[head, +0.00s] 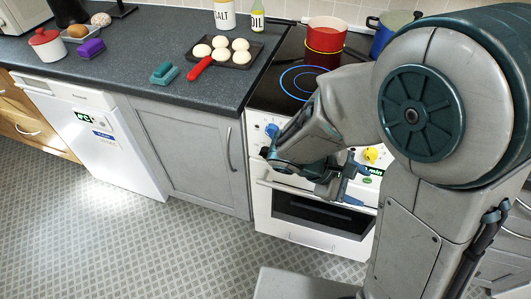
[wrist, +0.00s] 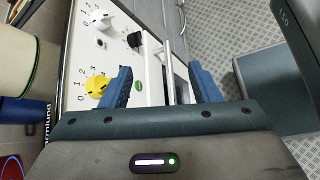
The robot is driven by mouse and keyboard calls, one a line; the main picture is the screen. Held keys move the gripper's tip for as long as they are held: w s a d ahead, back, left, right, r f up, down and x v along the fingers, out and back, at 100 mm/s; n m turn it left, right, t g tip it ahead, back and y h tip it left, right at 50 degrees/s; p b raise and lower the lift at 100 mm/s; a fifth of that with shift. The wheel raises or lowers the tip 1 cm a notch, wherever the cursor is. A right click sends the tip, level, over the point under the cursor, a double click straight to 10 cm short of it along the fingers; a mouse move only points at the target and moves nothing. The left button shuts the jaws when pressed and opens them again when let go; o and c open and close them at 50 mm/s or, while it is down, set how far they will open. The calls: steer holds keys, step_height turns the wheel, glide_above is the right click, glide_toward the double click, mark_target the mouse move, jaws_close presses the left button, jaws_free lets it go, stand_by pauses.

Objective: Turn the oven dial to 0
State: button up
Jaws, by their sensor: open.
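The white oven (head: 312,238) stands under the counter with its dials along the front panel. A yellow dial (head: 371,154) shows at the panel's right, partly beside my arm. A white dial (wrist: 98,19) with numbers and a small black knob (wrist: 133,40) show farther along the panel. My gripper (wrist: 160,72) is open and empty in front of the oven, one blue finger close to the yellow dial. I cannot tell whether they touch.
A blue dial (head: 271,130) is at the panel's left. On the hob stand a red pot (head: 326,36) and a blue pot (head: 383,38). A tray of buns (head: 222,62) lies on the counter (head: 150,45). The floor (head: 190,255) before the cabinets is clear.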

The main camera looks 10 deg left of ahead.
steer(key=w+a+f+n+t+h+b, duration=0.1)
steer(key=w+a+f+n+t, duration=0.25)
steer(key=a+n+t, duration=0.2)
steer(key=n+t+y+b, duration=0.3)
steer(key=n+t+y, duration=0.7)
steer(key=n, duration=0.5)
glide_toward(264, 157)
steer(key=w, duration=0.9)
steer(key=shift+w+d, duration=0.35)
steer(key=c, duration=1)
